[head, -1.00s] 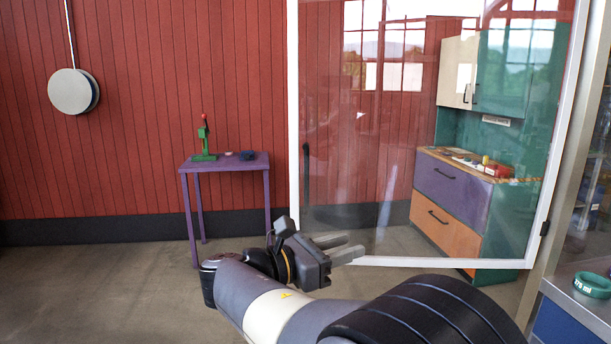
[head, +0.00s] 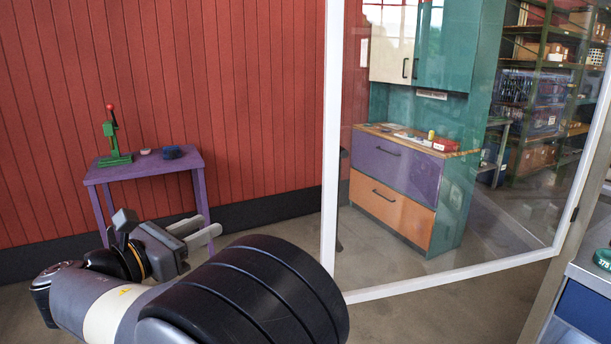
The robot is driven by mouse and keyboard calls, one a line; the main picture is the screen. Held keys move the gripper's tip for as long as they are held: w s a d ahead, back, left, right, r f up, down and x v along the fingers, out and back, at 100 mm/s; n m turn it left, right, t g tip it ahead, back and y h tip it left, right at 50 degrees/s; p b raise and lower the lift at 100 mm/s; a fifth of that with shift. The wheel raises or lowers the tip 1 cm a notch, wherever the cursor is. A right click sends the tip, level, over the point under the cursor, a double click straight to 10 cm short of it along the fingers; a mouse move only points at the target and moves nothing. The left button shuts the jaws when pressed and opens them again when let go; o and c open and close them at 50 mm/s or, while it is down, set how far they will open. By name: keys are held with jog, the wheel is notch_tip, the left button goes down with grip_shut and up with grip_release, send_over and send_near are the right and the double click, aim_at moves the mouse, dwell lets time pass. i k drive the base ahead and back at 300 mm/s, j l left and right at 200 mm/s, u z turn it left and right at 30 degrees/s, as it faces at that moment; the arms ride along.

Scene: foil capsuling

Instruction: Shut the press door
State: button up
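The press door (head: 402,285) is a clear glass panel in a white frame, standing open on the right. Its hinged side is at the right, and its free upright edge (head: 331,150) is nearest my arm. A dark upright bar (head: 340,215), perhaps its handle, shows just beside that edge, partly hidden by the frame. My gripper (head: 203,232) is at lower left, left of the free edge and apart from it. Its two pale fingers are spread with a gap and nothing between them. The press itself is not clearly in view.
A purple table (head: 150,170) with a green hand press (head: 113,140) stands by the red wall at left. Through the glass show a purple-and-orange cabinet (head: 395,190) and shelves (head: 550,90). A counter with a green ring (head: 603,258) is at far right. Floor between table and door is clear.

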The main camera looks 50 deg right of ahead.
aim_at(334, 154)
jog(key=i+l+z, duration=0.15)
jog(key=i+z, duration=0.15)
jog(key=i, duration=0.5)
jog(key=i+z, duration=0.3)
jog(key=i, duration=0.55)
jog(key=i+j+z, duration=0.15)
jog(key=i+z, duration=0.2)
jog(key=i+j+z, duration=0.35)
jog(key=i, duration=0.15)
jog(key=z, duration=2.65)
